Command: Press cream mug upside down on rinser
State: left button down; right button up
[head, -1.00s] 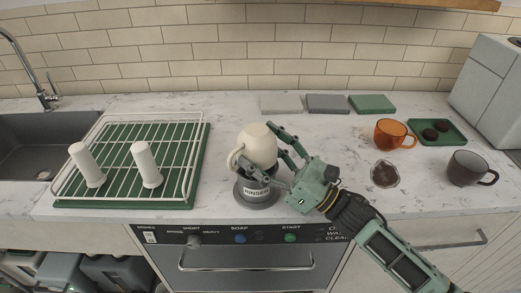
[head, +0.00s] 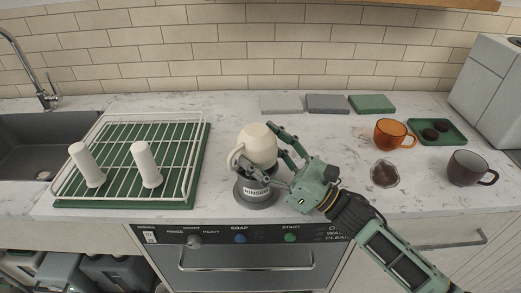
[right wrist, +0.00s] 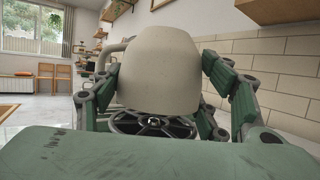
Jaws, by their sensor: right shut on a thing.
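The cream mug (head: 257,146) is upside down, right over the grey rinser (head: 257,191) labelled RINSER. Its handle points left in the head view. My right gripper (head: 272,152) is shut around the mug's sides from the right. In the right wrist view the mug (right wrist: 160,75) fills the middle between the fingers, and the rinser's black spoked top (right wrist: 153,124) shows just below its rim. In that view the rim looks level and very near the spokes; I cannot tell if they touch. My left gripper is not in view.
A white wire rack on a green mat (head: 197,180) holds two white upright cylinders, left of the rinser. An orange cup (head: 391,134), a brown mug (head: 469,169) and a green tray (head: 458,138) stand at right. The sink is far left.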

aim_at(259, 130)
jog(key=shift+a+f, duration=0.1)
jog(key=shift+f, duration=0.35)
jog(key=shift+r+p, duration=2.2)
jog(key=shift+r, duration=1.7)
